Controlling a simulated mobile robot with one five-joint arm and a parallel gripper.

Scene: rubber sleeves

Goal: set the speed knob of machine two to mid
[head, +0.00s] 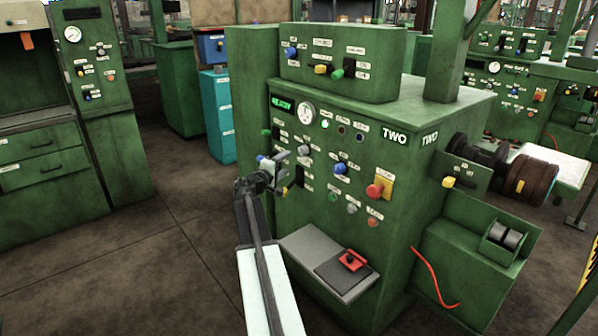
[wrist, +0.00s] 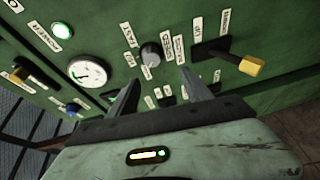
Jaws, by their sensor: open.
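Machine two (head: 385,215) is a green cabinet marked TWO. A grey round knob (head: 304,150) sits on its front panel, below the gauge; it also shows in the wrist view (wrist: 151,53). Small white labels surround it, one seeming to read FAST; its pointer direction is unclear. My gripper (head: 284,168) is at the panel's left part, just left of and below the knob in the head view. In the wrist view my gripper (wrist: 160,78) has its two fingers spread, with the knob beyond and between the tips. The gripper looks empty, and I cannot see contact with the knob.
A yellow-tipped lever (wrist: 251,65) sticks out right of the knob in the wrist view. A round gauge (wrist: 87,73) and a blue knob (wrist: 71,108) lie left. A red stop button (head: 375,191) and a grey ledge (head: 308,245) are on the machine. Floor is clear at left.

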